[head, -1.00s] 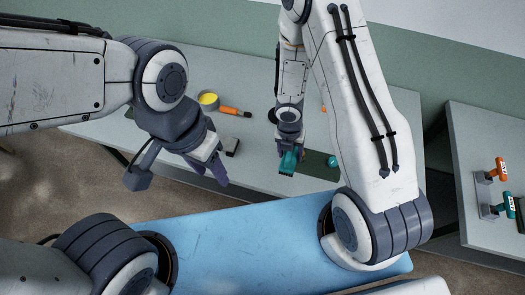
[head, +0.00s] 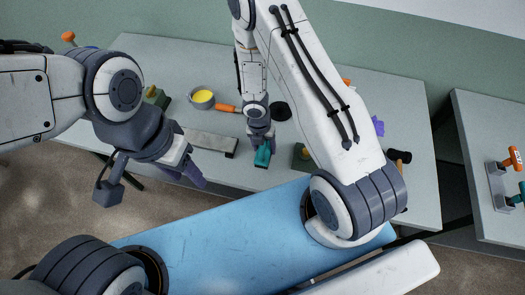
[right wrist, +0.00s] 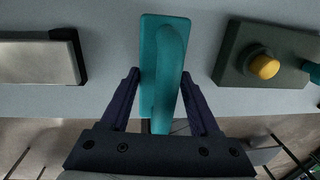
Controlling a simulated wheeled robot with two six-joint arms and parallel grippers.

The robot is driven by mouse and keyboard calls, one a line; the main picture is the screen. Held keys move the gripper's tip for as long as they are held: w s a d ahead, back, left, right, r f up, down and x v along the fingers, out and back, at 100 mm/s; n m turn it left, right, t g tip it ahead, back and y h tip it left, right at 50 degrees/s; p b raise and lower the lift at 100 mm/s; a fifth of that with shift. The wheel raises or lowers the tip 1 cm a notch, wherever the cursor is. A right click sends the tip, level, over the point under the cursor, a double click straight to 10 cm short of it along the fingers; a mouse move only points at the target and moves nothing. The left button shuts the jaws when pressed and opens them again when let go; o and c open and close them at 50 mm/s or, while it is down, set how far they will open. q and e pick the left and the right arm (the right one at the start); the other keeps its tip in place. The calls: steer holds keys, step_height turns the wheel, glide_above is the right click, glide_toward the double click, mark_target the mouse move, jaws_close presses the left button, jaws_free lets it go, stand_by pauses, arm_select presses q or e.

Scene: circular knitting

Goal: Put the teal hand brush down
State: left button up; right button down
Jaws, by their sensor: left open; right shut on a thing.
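The teal hand brush (head: 263,157) is in my right gripper (head: 261,139), over the front part of the grey table. In the right wrist view the brush (right wrist: 164,65) lies lengthwise between the two dark fingers of the right gripper (right wrist: 160,80). The fingers are shut on its handle, and the flat brush base shows beneath. I cannot tell whether the base touches the table. My left gripper (head: 192,174) is open, with nothing seen in it, in front of the table's edge and left of the brush.
A grey block with a black end (right wrist: 40,62) lies left of the brush. A dark box with a yellow knob (right wrist: 265,66) is right of it. Behind stands a pan with yellow contents (head: 202,98). A side table (head: 475,120) with tools is at the right.

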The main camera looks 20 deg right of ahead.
step_height(320, 180, down, 2)
steer(key=shift+f+b, duration=0.25)
steer(key=shift+b, duration=0.5)
arm_select(q)
step_height(320, 180, down, 2)
steer(key=shift+f, duration=0.15)
arm_select(e)
steer(key=shift+r, duration=0.15)
steer(key=shift+c, duration=0.6)
jaws_free()
arm_select(q)
steer(key=shift+f, duration=0.1)
